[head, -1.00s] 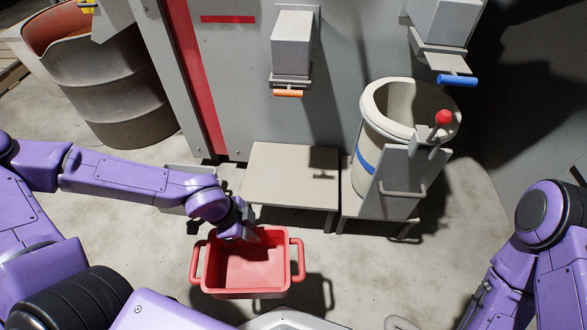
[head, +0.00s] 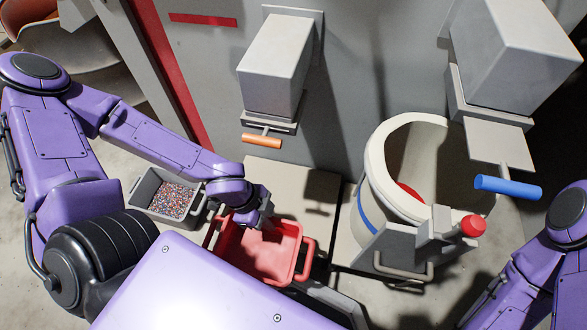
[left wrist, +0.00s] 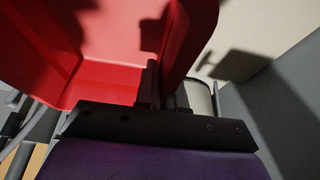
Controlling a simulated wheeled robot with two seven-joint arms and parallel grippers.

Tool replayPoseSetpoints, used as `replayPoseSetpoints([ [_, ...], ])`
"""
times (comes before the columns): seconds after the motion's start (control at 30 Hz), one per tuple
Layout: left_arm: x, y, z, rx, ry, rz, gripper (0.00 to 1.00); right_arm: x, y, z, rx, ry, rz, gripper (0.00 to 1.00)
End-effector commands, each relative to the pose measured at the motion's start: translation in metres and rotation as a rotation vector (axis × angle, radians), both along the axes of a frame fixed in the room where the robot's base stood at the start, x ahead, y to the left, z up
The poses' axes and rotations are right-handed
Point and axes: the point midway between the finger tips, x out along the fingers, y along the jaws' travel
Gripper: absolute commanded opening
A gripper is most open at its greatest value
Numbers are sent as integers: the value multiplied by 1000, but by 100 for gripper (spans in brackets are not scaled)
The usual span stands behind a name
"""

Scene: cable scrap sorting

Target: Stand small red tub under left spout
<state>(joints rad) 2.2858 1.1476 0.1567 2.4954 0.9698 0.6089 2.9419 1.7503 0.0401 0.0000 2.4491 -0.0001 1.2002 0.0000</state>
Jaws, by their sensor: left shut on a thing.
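The small red tub (head: 268,255), an open box with a handle at each end, is held in front of the low beige stand (head: 283,180) and covers part of it in the head view. My left gripper (head: 261,222) is shut on the tub's wall. The left wrist view shows the fingers (left wrist: 160,88) across that wall, with the tub's red inside (left wrist: 105,85) to the left. The left spout (head: 275,70), a grey box with an orange handle (head: 261,141), hangs above the stand. I cannot tell whether the tub touches the stand. My right gripper is out of view.
A tall cream bin (head: 372,180) with a blue band stands right of the stand, below the blue-handled right spout (head: 510,60). A red-knobbed fixture (head: 472,226) is in front of it. A grey box of coloured granules (head: 140,192) sits left, under my left arm.

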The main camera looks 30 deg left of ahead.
Motion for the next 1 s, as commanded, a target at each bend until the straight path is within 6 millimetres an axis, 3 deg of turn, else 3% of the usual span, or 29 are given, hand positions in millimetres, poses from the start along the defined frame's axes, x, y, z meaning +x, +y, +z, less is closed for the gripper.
replayPoseSetpoints([
  [0.1, 3, 1, -3, 2, -2, 2, 0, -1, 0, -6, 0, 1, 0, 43],
  [0.43, 29, 6, -8, -2, -6, 0, 0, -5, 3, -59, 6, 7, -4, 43],
  [0.57, 56, 14, -3, 1, 0, 2, 0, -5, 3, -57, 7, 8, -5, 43],
  [0.8, 116, 28, -5, 1, -1, 3, 0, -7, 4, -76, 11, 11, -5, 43],
  [1.0, 164, 39, -6, 1, 0, 2, 0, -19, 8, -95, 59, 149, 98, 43],
])
